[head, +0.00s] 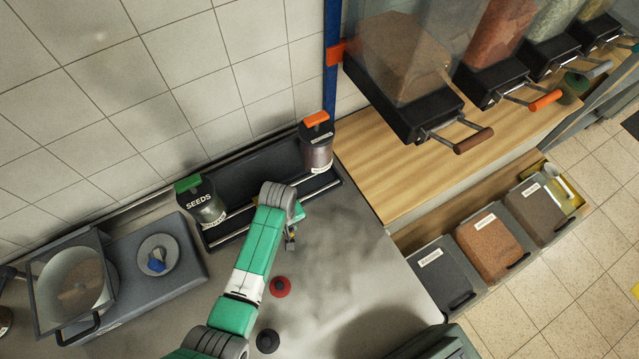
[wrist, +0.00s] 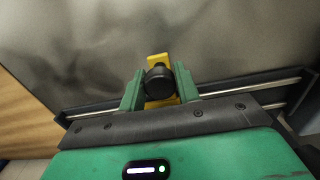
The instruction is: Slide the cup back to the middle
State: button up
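No thing can be told for certain as the cup; a small dish (head: 158,262) with a blue piece in it stands on a grey block at the left in the head view. In the wrist view my gripper (wrist: 159,88) has its two green fingers close on either side of a round black knob (wrist: 159,80), seemingly touching it. The knob sits in front of a yellow piece (wrist: 158,59). In the head view my forearm and wrist hide most of this spot, beside the dark tray with metal rails (head: 325,185).
A SEEDS jar (head: 202,204) and an orange-lidded jar (head: 317,150) stand at the tray's ends. A red knobbed piece (head: 280,287) and a black one (head: 267,341) lie by my arm. The counter (head: 350,260) right of my arm is clear. Dispensers (head: 410,110) hang at upper right.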

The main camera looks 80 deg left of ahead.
jog(key=o, duration=0.4)
jog(key=shift+r, duration=3)
